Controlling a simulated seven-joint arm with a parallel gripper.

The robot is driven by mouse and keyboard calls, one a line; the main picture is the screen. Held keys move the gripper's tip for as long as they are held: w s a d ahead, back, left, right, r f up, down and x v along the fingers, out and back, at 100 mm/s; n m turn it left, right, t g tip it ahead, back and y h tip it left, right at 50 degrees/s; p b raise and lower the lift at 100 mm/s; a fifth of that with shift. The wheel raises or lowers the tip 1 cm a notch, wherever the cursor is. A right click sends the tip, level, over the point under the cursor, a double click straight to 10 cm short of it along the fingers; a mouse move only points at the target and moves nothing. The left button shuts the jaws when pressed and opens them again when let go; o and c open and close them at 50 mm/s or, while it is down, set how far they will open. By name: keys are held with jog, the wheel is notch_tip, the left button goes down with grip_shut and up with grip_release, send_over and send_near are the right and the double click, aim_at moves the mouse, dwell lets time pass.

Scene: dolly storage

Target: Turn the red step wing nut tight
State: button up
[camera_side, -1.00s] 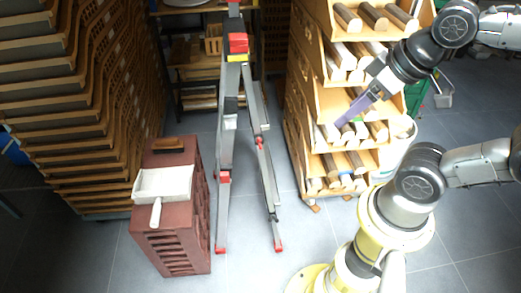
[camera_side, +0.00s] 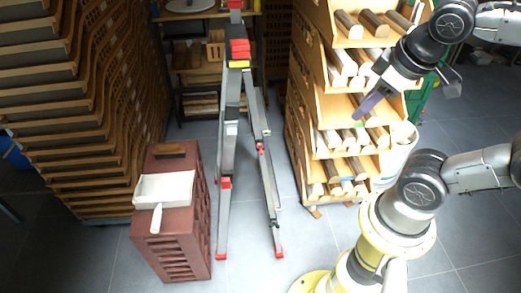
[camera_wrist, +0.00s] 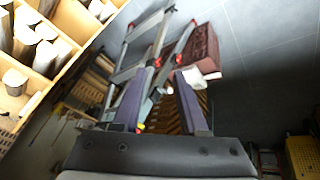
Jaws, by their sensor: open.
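A grey step ladder with red parts (camera_side: 229,140) stands upright in the middle of the side view. It also shows tilted in the wrist view (camera_wrist: 152,40), beyond my fingers. Red pieces sit near its top, along its legs and at its feet. I cannot make out which one is the wing nut; it is too small or hidden. My gripper (camera_side: 359,114) is up at the right, in front of the wooden shelf and well apart from the ladder. In the wrist view its two purple fingers (camera_wrist: 163,70) are spread, with nothing held between them.
A wooden rack (camera_side: 302,110) holding several cut logs stands close behind my gripper. A dark red crate (camera_side: 172,252) with a white dustpan (camera_side: 165,187) on it stands left of the ladder. Stacked wooden trays (camera_side: 70,110) fill the left. Grey floor is free between ladder and rack.

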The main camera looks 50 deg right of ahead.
aim_at(260, 148)
jog(key=w+d+n+g+h, duration=0.3)
jog(key=w+d+h, duration=0.1)
jog(key=w+d, duration=0.15)
jog(key=w+a+f+n+h, duration=0.1)
jog(key=w+f+n+h, duration=0.35)
jog(key=w, duration=0.35)
jog(key=w+f+n+h, duration=0.4)
jog(key=w+n+h, duration=0.1)
jog(key=w, duration=0.3)
jog(key=w+a+f+n+t, duration=0.2)
jog(key=a+f+n+t, duration=0.25)
jog(key=f, duration=0.35)
jog(key=w+a+f+n+t, duration=0.2)
jog(key=a+f+n+t, duration=0.25)
jog(key=f, duration=0.25)
jog(key=s+a+f+n+t+y, duration=0.1)
jog(key=s+f+n, duration=0.2)
jog(key=f, duration=0.2)
jog(key=s+f+n+t+y, duration=0.1)
jog(key=s+f+n+y, duration=0.1)
jog(key=s+f+n, duration=0.3)
jog(key=shift+m+h, duration=0.25)
jog(key=shift+m, duration=0.4)
jog(key=x, duration=0.5)
jog(key=w+a+x, duration=0.1)
jog(key=x, duration=0.9)
jog(key=shift+w+a+f, duration=0.15)
jog(key=shift+w+f, duration=0.05)
jog(key=shift+f, duration=0.1)
grip_shut()
